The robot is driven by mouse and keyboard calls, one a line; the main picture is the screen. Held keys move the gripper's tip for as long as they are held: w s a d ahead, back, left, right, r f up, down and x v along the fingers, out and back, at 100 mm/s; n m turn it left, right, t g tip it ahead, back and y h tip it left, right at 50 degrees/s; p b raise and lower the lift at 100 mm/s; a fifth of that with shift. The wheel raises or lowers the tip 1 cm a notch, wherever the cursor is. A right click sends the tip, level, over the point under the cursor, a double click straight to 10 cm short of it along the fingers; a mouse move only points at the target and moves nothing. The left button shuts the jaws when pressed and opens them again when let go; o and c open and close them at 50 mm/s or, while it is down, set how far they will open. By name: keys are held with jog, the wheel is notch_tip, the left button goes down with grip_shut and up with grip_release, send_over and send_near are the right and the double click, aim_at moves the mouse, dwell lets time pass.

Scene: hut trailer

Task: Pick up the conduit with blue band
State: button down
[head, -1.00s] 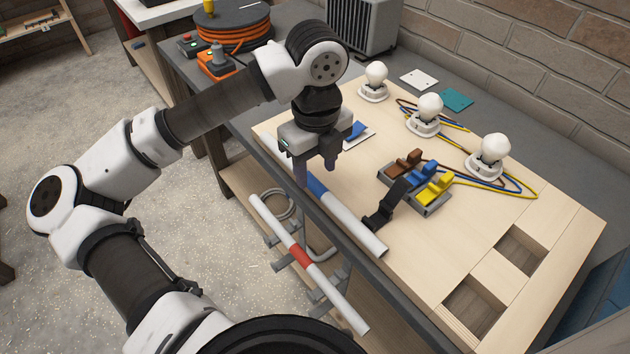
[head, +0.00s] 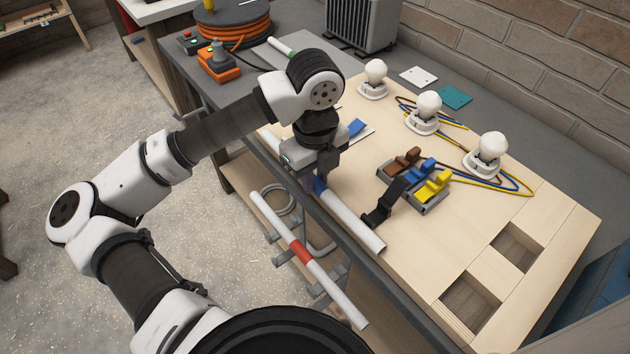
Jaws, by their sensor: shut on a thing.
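The conduit with blue band (head: 352,221) is a long white tube lying along the front edge of the pale wooden board. Its near right end is bare, and its far end partly shows left of my gripper. My gripper (head: 315,186) points down and is shut on this conduit at the blue band, which it mostly covers. The conduit looks still in line with the board edge; I cannot tell any gap beneath it.
A red-banded conduit (head: 275,220) lies on brackets below the bench front. A green-banded tube (head: 281,46) lies behind my arm. The board (head: 420,270) holds several lamps, a tray of coloured clamps (head: 420,190), a black strap (head: 383,207) and two square recesses.

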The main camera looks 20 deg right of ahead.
aim_at(331, 179)
jog(key=shift+r, duration=0.1)
jog(key=shift+w+d+r+b, duration=0.35)
jog(key=shift+d+r+b, duration=0.6)
jog(key=shift+r, duration=3.9)
jog(key=shift+w+d+r+b, duration=0.3)
jog(key=shift+d+r+b, duration=0.6)
jog(key=shift+r, duration=3.95)
notch_tip(331, 179, down, 19)
jog(key=p, duration=0.3)
jog(key=shift+f, duration=0.1)
jog(key=c, duration=1.3)
grip_release()
